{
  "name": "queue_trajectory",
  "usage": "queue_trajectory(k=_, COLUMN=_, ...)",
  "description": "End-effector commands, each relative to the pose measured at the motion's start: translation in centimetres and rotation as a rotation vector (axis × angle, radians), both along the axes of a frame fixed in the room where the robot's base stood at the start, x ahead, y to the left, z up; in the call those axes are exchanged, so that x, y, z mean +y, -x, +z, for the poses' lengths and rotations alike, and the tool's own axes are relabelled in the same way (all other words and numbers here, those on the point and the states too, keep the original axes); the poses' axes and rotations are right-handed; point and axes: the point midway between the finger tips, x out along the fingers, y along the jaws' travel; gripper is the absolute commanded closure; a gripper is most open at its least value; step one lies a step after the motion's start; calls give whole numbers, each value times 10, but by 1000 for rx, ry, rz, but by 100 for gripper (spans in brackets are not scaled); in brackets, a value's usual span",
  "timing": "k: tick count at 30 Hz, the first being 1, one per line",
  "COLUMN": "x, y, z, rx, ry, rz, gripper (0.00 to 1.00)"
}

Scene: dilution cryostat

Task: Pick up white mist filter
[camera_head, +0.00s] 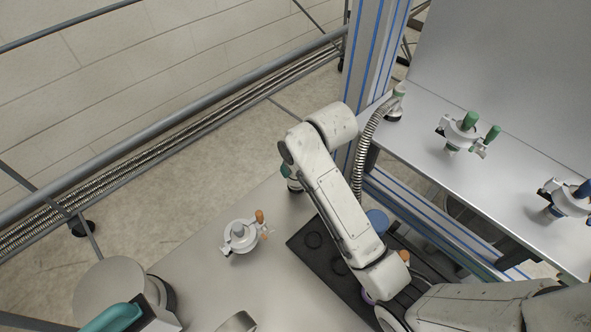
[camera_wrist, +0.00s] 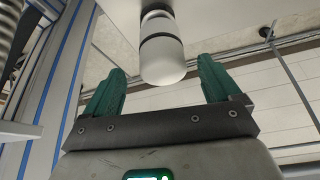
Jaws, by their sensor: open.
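The white mist filter (camera_wrist: 162,48) appears in the wrist view as a white cylinder with a dark band and a rounded end. It adjoins a pale surface at the top of the picture. My gripper (camera_wrist: 161,72) is open, with one green finger on each side of the filter's rounded end in the picture. Gaps show on both sides, and I see no contact. How deep the filter sits between the fingers is hard to tell. In the head view my arm hides most of the gripper, and only a bit of green (camera_head: 286,171) shows; I cannot make out the filter there.
A metal clamp-like fitting with an orange handle (camera_head: 242,236) stands on the grey table (camera_head: 205,275). A black tray (camera_head: 312,262) lies under my arm. A shelf (camera_head: 415,135) at right holds a green-handled fitting (camera_head: 462,133) and a blue-handled one (camera_head: 566,198). A blue-striped post (camera_head: 374,55) rises behind.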

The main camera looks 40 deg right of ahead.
Motion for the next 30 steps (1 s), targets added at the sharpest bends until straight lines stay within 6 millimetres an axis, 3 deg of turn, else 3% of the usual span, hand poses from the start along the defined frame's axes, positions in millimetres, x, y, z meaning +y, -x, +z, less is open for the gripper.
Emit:
queue_trajectory(k=8, x=-1, y=-9, z=-20, rx=0, ry=0, rz=0, gripper=10)
queue_trajectory(k=18, x=-3, y=-27, z=-58, rx=-1, ry=1, rz=0, gripper=10)
queue_trajectory(k=26, x=-3, y=-28, z=-62, rx=-2, ry=1, rz=0, gripper=10)
queue_trajectory(k=30, x=-3, y=-28, z=-62, rx=-2, ry=1, rz=0, gripper=20)
